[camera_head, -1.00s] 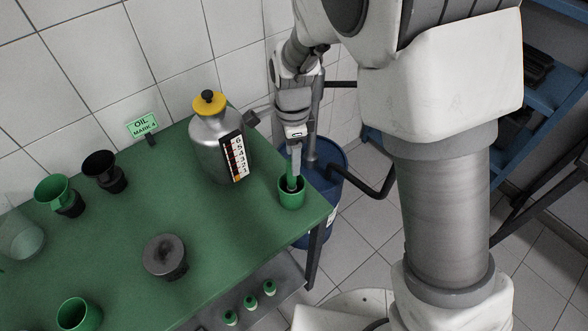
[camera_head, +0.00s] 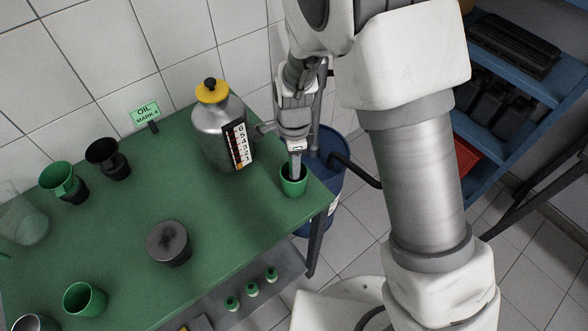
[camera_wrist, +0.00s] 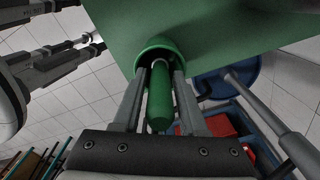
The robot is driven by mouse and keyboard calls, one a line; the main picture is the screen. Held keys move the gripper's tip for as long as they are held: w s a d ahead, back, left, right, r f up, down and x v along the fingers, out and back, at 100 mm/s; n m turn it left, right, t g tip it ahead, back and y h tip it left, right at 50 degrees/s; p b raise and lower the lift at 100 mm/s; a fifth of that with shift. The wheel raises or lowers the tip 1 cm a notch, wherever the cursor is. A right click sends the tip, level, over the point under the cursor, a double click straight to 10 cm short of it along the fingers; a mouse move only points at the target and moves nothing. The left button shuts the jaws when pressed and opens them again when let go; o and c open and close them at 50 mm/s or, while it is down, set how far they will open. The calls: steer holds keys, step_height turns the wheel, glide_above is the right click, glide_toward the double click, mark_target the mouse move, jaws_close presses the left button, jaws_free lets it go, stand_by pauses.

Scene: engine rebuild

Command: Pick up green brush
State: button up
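The green brush (camera_wrist: 159,98) shows in the wrist view as a green handle standing in a green cup (camera_wrist: 157,48). The cup (camera_head: 293,181) is near the right corner of the green table in the head view. My gripper (camera_head: 295,173) points down into the mouth of this cup. In the wrist view its two fingers (camera_wrist: 160,72) stand one on each side of the brush handle, with a narrow dark gap beside it, so they look open around it. The brush's lower end is hidden inside the cup, and in the head view my fingers hide the brush.
A metal oil can (camera_head: 219,136) with a yellow cap stands just left of my gripper. A blue barrel (camera_head: 327,165) is beside the table's right edge. A dark round part (camera_head: 169,243), a green cup (camera_head: 85,299) and funnels stand farther left on the green table (camera_head: 230,225).

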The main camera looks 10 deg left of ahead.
jaws_close()
